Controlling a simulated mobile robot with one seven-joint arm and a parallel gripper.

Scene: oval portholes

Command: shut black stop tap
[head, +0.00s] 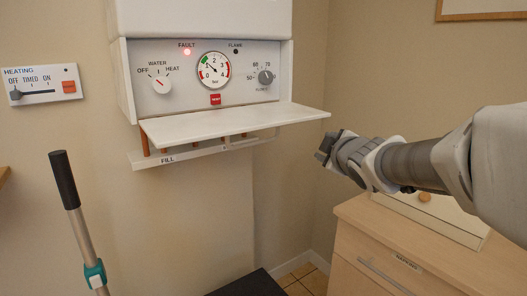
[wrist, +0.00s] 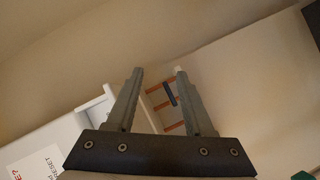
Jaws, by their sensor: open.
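I cannot make out a clearly black stop tap in either view. In the wrist view, copper pipes (wrist: 176,128) run below the white boiler, and a small dark blue lever-like piece (wrist: 169,94) sits across them. In the head view the lowered white flap (head: 235,122) hides most of the pipework; short copper pipe ends show between it and the strip marked FILL (head: 205,152). My gripper (head: 323,148) is open and empty, to the right of the flap and apart from it. In the wrist view the pipes show between and beyond my open fingers (wrist: 158,85).
The boiler panel (head: 175,85) has dials, a gauge, a lit red FAULT light and a red reset button. A heating slider control (head: 42,85) is on the left wall. A wooden drawer cabinet (head: 400,255) stands below my arm. A black-handled pole (head: 72,200) stands at left.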

